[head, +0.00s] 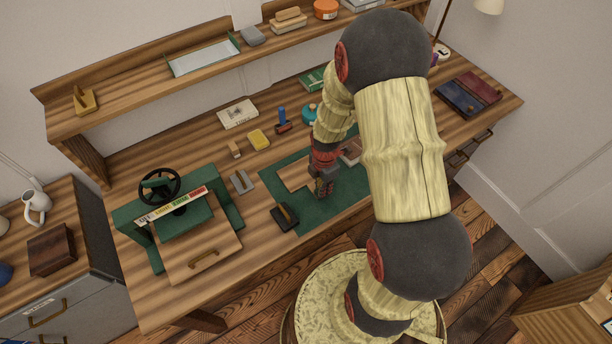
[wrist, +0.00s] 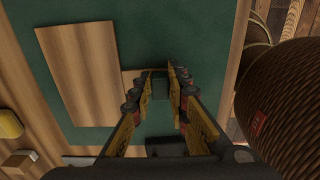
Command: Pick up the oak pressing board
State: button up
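A flat light-brown wooden board, which looks like the oak pressing board (head: 296,175), lies on the green mat (head: 335,207). It also shows as a large panel in the wrist view (wrist: 78,75), left of the fingers. My gripper (head: 321,190) is low over the mat, on the front side of the board. In the wrist view my gripper (wrist: 164,78) has its fingers apart. A smaller light wood piece (wrist: 131,77) shows by the left fingertip, partly hidden. A dark green patch lies between the fingers; I cannot tell if it is mat or an object.
A dark tool (head: 285,217) lies at the mat's front left. A grey metal piece (head: 242,182), a yellow block (head: 259,139) and a small wood block (head: 235,149) lie left of the mat. A green press (head: 178,215) stands at the bench's left. A shelf (head: 150,85) runs along the back.

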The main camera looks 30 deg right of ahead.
grip_shut()
jog(key=shift+r, duration=0.1)
